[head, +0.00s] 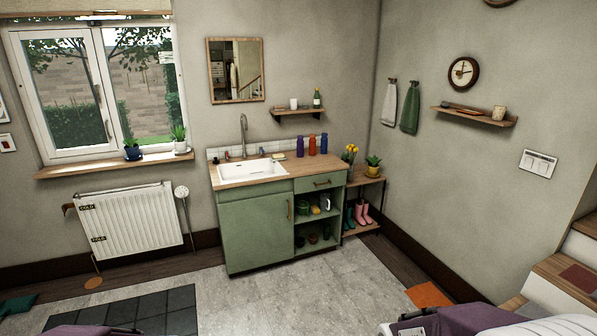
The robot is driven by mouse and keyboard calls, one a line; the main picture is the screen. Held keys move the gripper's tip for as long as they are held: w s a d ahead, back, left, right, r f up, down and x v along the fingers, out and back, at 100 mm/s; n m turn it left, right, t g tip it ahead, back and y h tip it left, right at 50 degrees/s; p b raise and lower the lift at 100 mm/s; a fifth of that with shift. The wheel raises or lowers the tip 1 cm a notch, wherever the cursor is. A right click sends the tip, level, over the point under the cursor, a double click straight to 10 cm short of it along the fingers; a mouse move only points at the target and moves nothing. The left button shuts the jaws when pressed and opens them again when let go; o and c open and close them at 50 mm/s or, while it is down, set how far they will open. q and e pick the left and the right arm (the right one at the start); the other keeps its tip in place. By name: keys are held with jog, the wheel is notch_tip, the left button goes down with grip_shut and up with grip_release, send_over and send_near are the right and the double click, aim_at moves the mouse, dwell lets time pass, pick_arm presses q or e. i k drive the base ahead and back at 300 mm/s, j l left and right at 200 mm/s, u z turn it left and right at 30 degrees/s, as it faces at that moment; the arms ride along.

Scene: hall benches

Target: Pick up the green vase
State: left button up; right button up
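No object shows clearly as a green vase. Neither of my grippers' fingertips can be seen.
The sink cabinet (256,232) stands against the back wall. A radiator (130,222) is at left. The tiled floor (290,296) in front is clear.

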aim_at(326, 232)
jog(key=i+j+z, duration=0.1)
jog(key=i+z, duration=0.35)
jog(key=i, duration=1.65)
